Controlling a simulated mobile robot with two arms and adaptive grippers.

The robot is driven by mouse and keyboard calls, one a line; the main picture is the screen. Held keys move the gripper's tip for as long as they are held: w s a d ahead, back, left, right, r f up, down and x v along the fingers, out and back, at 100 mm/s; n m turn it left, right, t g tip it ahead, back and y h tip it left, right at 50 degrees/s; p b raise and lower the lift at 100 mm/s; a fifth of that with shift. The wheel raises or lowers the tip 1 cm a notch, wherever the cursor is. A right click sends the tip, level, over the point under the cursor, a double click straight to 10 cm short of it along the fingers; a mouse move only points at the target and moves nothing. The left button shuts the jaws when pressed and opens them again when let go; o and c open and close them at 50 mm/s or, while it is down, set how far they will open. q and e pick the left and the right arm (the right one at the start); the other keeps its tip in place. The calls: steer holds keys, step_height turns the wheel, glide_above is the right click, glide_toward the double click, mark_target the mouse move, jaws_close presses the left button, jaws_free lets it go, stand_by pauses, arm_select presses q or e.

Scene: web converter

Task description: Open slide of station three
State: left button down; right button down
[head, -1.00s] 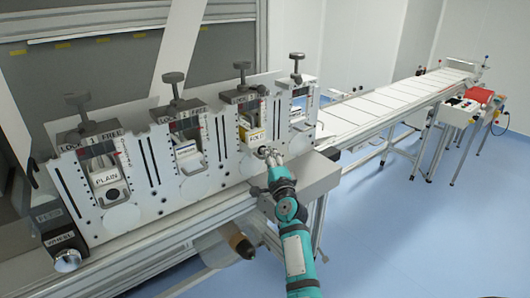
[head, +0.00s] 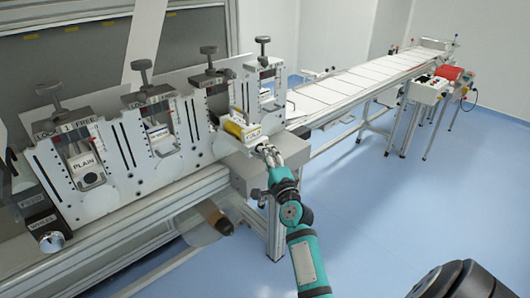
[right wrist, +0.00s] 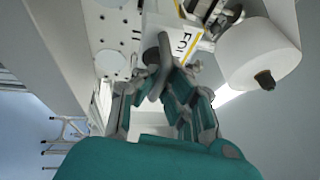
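Station three (head: 215,105) is the third of the white stations in a row, counted from the left. Its slide (head: 243,131), with a yellow edge and a FOIL label, stands out forward of the station's frame. The label also shows in the right wrist view (right wrist: 183,42). My right gripper (head: 268,152) is at the front of this slide. In the right wrist view its fingers (right wrist: 160,68) close together on the grey handle just below the label. The fingers partly hide the handle. My left gripper is out of view.
Station one (head: 85,165) with its PLAIN label and station two (head: 158,135) stand to the left. Station four (head: 265,92) is close on the right. A white roller (right wrist: 258,52) is near the fingers. A long conveyor (head: 350,90) runs to the back right; the blue floor is open.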

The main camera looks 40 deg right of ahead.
steer(key=c, duration=1.4)
jaws_free()
steer(key=shift+f, duration=0.1)
steer(key=v, duration=1.2)
